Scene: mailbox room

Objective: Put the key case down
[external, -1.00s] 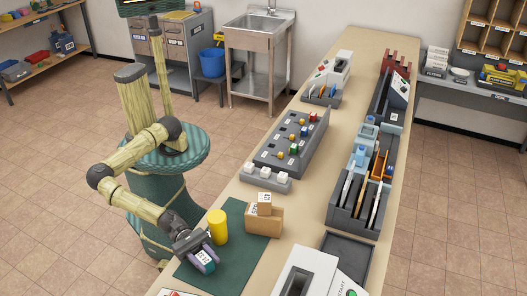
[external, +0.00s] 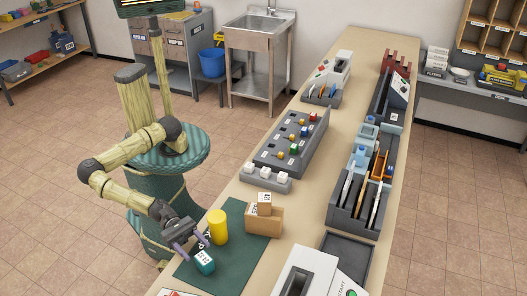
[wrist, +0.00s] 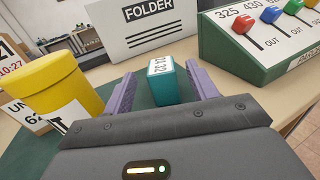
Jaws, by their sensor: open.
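The key case (external: 204,262), a small teal-and-white box with printed digits, stands on the green mat (external: 236,252) near the mat's front left part. In the wrist view the key case (wrist: 162,86) shows upright, beyond and between the fingers. My gripper (external: 191,244) is open, with its two purple fingers spread apart. It is just behind the key case, on the side toward my base. In the wrist view my gripper (wrist: 160,80) has a gap on each side of the case. The underside of the case is hidden.
A yellow cylinder (external: 218,227) stands close beside my gripper. A tan box (external: 264,220) stands at the mat's far end. A grey key board (external: 291,142), a slotted grey rack (external: 347,220) and a white machine (external: 306,270) occupy the counter. Bare mat lies right of the case.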

